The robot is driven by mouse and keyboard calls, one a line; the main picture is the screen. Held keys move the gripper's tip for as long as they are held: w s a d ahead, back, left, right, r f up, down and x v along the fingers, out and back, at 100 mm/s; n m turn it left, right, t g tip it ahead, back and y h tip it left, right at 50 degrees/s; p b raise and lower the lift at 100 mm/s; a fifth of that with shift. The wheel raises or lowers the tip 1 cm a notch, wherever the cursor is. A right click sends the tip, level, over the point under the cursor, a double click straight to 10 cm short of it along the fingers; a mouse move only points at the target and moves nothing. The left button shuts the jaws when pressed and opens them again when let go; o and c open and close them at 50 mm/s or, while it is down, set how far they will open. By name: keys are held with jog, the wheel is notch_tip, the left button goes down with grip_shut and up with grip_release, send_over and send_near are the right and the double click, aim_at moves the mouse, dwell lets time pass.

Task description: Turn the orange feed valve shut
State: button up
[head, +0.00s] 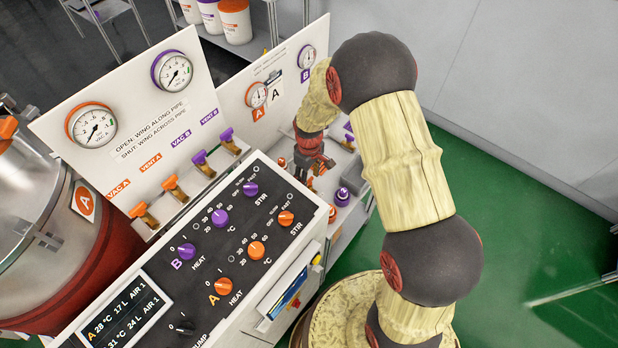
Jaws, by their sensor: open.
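My gripper (314,165) hangs at the end of my arm, low in front of the rear white panel, just behind the control console. Its jaws are open, but small and partly hidden at this angle. Small orange parts (310,184) show right below the fingers. They may belong to the orange feed valve, but the gripper and console cover most of it. I cannot tell its wing angle or whether the fingers touch it. A purple knob (342,196) stands to the right of the gripper.
The console (270,215) with orange and purple knobs stands in front. Orange and purple vacuum and vent valves (172,184) line the left panel (140,120). A steel vessel (30,200) is at far left. Green floor (540,220) is clear on the right.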

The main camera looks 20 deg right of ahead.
jog(key=shift+r, duration=0.1)
notch_tip(320, 180, up, 12)
dwell(0.5)
dwell(0.4)
notch_tip(320, 180, up, 15)
jog(key=m+t+b, duration=0.2)
jog(key=m+t, duration=0.1)
send_over(309, 180)
jog(key=s, duration=0.9)
jog(key=s+r+m+t+b, duration=0.1)
jog(key=s+r+m, duration=0.1)
jog(key=s, duration=0.6)
jog(key=s+r+m+t+b, duration=0.1)
jog(key=s+r, duration=0.2)
jog(key=s, duration=0.4)
jog(key=shift+s+d+r+m+t+b, duration=0.2)
jog(key=shift+s+r+m+t+b, duration=0.1)
jog(key=shift+s+r+m+b, duration=0.1)
jog(key=shift+w+r, duration=0.1)
jog(key=shift+c, duration=0.6)
